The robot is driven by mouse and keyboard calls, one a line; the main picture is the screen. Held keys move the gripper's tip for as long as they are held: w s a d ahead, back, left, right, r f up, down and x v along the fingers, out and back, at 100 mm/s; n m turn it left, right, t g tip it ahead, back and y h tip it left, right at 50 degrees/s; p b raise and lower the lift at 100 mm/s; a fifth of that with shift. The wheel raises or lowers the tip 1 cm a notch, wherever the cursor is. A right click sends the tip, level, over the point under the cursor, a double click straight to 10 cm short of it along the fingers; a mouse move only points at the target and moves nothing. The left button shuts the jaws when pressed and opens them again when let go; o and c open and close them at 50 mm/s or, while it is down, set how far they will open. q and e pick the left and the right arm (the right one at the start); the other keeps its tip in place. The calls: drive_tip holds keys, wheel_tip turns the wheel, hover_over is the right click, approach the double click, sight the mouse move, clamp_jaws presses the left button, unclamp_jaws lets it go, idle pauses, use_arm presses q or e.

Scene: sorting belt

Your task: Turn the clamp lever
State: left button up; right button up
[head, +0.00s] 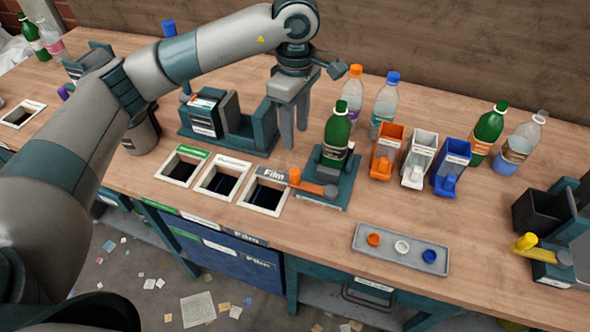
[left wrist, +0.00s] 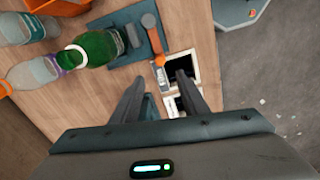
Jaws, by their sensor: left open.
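The clamp lever (head: 313,186) has an orange knob at its left end and lies low over the teal clamp base (head: 345,195). A green bottle (head: 338,135) stands in that clamp. In the left wrist view the lever's orange knob (left wrist: 160,60) shows ahead of the fingers, and the green bottle (left wrist: 100,47) lies to the left. My left gripper (head: 295,137) is open, empty and pointing down, behind and above the lever, apart from it. Its two fingers (left wrist: 159,84) show in the left wrist view. My right gripper is not in view.
Bin openings, one labelled Film (head: 265,197), lie left of the lever. Orange, white and blue holders (head: 418,160) and several bottles stand to the right. A grey tray (head: 385,265) with coloured caps is in front. A yellow-handled fixture (head: 550,255) stands far right.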

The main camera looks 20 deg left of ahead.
use_arm(q)
drive_tip(key=p, duration=0.2)
hover_over(295, 171)
wheel_tip(295, 171, down, 7)
drive_tip(key=shift+r, duration=0.15)
wheel_tip(295, 171, down, 7)
drive_tip(key=shift+r+p, duration=0.15)
drive_tip(key=shift+p, duration=0.8)
drive_tip(key=shift+f, duration=0.8)
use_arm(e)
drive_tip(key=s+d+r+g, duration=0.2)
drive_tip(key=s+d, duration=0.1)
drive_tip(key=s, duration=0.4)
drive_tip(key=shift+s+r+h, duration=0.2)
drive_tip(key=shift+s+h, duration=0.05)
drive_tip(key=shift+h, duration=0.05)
use_arm(q)
clamp_jaws()
